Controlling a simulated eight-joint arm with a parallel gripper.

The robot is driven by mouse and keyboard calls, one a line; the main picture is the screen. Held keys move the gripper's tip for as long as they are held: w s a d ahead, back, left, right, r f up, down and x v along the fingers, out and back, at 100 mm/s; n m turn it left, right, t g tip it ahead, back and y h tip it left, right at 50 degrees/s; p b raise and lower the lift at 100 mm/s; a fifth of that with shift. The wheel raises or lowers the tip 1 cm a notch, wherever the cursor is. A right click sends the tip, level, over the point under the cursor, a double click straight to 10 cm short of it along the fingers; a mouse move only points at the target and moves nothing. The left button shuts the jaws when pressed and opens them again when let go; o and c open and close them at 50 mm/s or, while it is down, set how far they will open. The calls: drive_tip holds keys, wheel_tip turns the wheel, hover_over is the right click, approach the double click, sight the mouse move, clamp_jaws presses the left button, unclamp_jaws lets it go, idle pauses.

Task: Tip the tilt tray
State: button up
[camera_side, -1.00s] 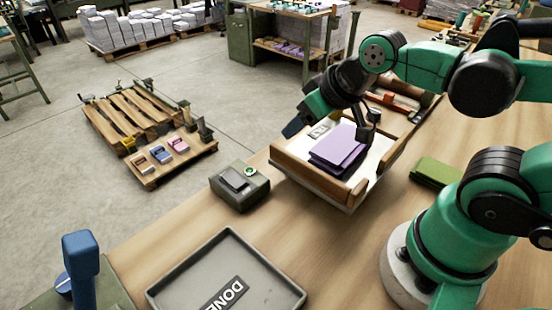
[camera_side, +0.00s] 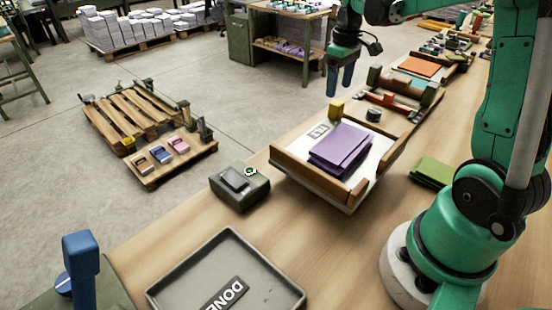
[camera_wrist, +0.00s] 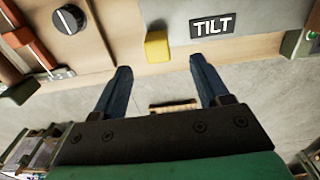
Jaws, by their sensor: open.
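The tilt tray (camera_side: 312,183) is a shallow box with wooden sides and a pale floor on the bench. A purple stack of folded sheets (camera_side: 341,147) lies in it. A yellow knob (camera_side: 336,107) stands at its far edge, and the knob also shows in the wrist view (camera_wrist: 157,46) beside a dark "TILT" label (camera_wrist: 212,25). My gripper (camera_side: 340,85) hangs fingers down just above the yellow knob in the side view. In the wrist view its two blue fingers (camera_wrist: 161,68) are spread and empty, with the knob between and ahead of the tips.
A round black dial (camera_side: 373,114) and an orange-red bar (camera_side: 392,101) are right of the yellow knob. A dark box with a green button (camera_side: 240,186) stands left of the tray. A grey DONE tray (camera_side: 190,266) is at the front. Green folded sheets (camera_side: 434,172) lie to the right.

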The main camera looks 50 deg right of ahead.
sight(337, 103)
drive_tip(key=shift+d+f, duration=0.2)
drive_tip(key=shift+f, duration=2.7)
drive_tip(key=shift+c, duration=0.2)
clamp_jaws()
drive_tip(key=shift+a, duration=0.1)
